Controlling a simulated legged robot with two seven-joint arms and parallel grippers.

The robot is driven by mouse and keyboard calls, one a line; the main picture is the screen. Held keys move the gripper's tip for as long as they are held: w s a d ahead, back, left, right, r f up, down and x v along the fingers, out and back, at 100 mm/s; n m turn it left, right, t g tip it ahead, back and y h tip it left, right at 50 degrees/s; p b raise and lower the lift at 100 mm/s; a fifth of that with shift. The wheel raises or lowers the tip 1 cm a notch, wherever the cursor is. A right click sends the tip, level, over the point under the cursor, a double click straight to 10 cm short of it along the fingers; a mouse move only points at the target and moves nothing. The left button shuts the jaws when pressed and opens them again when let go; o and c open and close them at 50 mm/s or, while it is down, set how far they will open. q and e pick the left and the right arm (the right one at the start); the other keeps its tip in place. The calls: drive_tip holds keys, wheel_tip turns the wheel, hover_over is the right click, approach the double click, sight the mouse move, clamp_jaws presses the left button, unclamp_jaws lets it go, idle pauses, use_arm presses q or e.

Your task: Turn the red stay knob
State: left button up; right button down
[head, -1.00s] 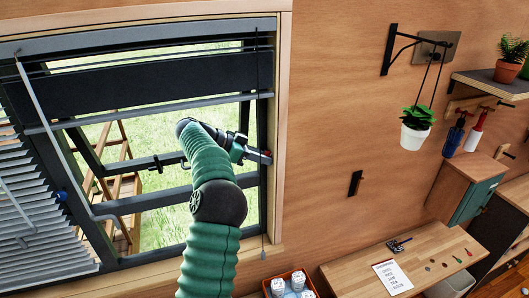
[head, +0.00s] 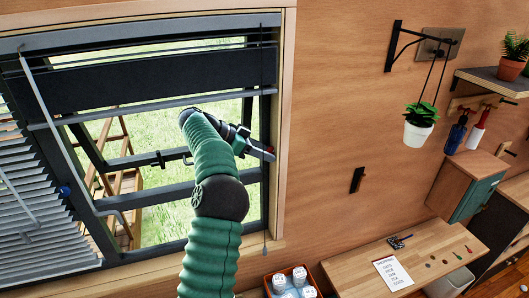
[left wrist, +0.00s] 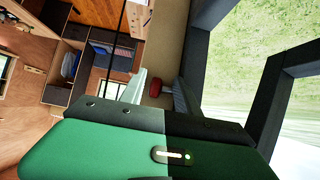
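The red stay knob (left wrist: 155,88) shows in the left wrist view between my two fingers, near their far ends. In the head view only a small bit of red (head: 270,149) shows at the right side of the window frame, by my fingertips. My left gripper (head: 262,153) reaches it from the left across the window opening. In the left wrist view its fingers (left wrist: 158,93) are apart, with gaps beside the knob, so it looks open around or just short of it. I cannot tell whether a finger touches the knob. My right gripper is in neither view.
The open window sash and dark frame (head: 150,201) surround my left arm. A blue knob (head: 65,191) is on the left side. A blind cord (head: 264,215) hangs close to my gripper. A desk (head: 425,250) and an orange crate (head: 268,282) stand below right.

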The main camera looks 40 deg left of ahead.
use_arm(q)
drive_tip(key=s+a+r+b, duration=0.1)
drive_tip(key=s+a+b, duration=0.5)
drive_tip(key=s, duration=0.6)
drive_tip(key=shift+s+a+r, duration=0.2)
drive_tip(key=shift+s+a, duration=0.1)
drive_tip(key=shift+a, duration=0.25)
drive_tip(key=shift+d, duration=0.1)
